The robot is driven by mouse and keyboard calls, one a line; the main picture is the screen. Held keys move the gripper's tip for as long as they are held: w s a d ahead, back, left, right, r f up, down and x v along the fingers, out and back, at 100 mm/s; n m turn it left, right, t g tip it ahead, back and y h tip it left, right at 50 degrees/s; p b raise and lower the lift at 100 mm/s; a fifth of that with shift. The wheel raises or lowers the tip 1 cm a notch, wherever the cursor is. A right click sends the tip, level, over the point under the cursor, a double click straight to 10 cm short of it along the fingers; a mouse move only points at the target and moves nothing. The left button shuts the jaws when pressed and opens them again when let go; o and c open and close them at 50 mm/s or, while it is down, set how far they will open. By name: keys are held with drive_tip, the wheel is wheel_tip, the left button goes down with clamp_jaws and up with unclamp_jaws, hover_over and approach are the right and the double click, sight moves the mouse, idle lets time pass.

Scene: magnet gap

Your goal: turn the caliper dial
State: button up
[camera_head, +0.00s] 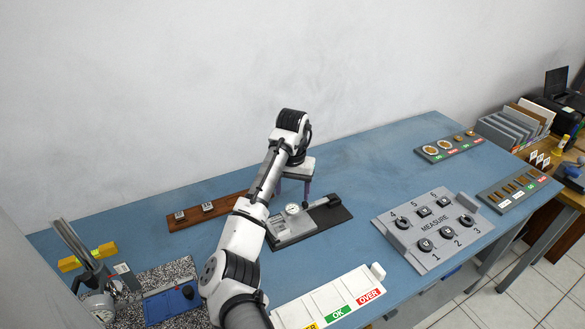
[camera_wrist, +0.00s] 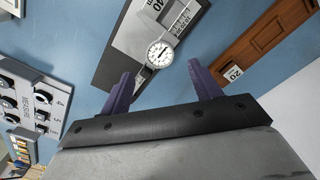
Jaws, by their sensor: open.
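The caliper dial (camera_head: 293,209) is a small round white face on a grey caliper block, which lies on a dark base plate (camera_head: 338,213) in the middle of the blue table. In the wrist view the dial (camera_wrist: 160,53) shows black marks and a needle, just beyond the fingertips and roughly between them. My gripper (camera_wrist: 157,75) is open, with two purple fingers spread apart and nothing between them. In the head view my gripper (camera_head: 292,195) is above the table behind the dial. Contact with the dial cannot be told.
A grey MEASURE panel (camera_head: 434,231) with several numbered round parts stands to the right. A wooden tray (camera_head: 209,211) lies to the left. A white sorting board (camera_head: 329,303) with OK and OVER labels is in front. A dial stand (camera_head: 99,301) stands at far left.

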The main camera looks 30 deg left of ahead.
sight(293, 208)
wheel_tip(293, 208, up, 8)
drive_tip(key=shift+r, duration=0.2)
idle(0.3)
